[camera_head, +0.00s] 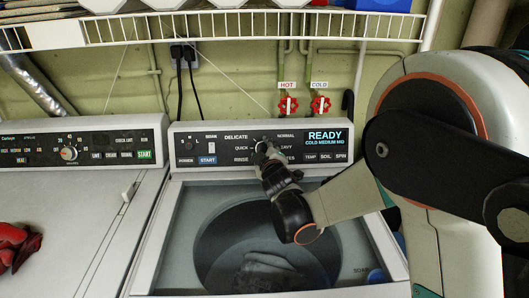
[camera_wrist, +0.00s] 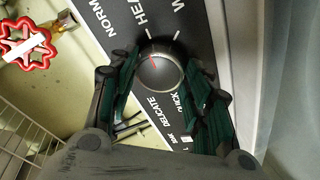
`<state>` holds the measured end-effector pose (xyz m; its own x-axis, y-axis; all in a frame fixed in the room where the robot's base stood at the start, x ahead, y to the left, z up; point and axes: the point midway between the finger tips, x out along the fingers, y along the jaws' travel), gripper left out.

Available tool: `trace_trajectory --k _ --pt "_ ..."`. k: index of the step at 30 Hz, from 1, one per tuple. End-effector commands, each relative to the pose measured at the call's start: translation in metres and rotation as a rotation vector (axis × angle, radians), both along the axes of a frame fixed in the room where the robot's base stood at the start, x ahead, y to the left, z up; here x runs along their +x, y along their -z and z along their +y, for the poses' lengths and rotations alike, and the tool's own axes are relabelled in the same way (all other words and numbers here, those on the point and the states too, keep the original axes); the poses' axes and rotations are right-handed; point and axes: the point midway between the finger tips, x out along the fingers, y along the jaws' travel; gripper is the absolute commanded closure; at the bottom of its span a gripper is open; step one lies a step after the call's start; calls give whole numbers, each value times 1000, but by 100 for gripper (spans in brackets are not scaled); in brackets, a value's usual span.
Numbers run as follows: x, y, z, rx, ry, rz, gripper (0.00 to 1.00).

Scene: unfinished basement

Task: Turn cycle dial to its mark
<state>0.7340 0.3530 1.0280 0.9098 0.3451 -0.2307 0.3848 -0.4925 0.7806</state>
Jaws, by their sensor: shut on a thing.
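The cycle dial (camera_wrist: 160,72) is a round grey knob with a short red pointer line on the washer's black control panel (camera_head: 222,140). In the wrist view the red line points up and left, toward the side of the HEAVY and NORMAL labels; I cannot tell exactly which tick it meets. DELICATE and QUICK labels show below the dial. My gripper (camera_wrist: 163,85) has its green-padded fingers on both sides of the dial, shut on it. In the head view my gripper (camera_head: 266,150) hides most of the dial. The display (camera_head: 325,137) reads READY, COLD MEDIUM MID.
The washer's tub (camera_head: 215,255) is open below the panel, with dark cloth inside. A dryer (camera_head: 70,200) stands at left with a red cloth (camera_head: 17,245) on it. Red hot and cold valves (camera_head: 288,106) are behind the panel. A wire shelf (camera_head: 220,24) hangs above.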

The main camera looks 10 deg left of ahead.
Motion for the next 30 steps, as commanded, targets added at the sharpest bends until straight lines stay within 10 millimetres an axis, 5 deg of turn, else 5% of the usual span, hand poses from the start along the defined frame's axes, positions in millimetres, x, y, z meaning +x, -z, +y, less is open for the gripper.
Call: trace_trajectory --k 30 --pt "-2 1 4 604 275 157 79"
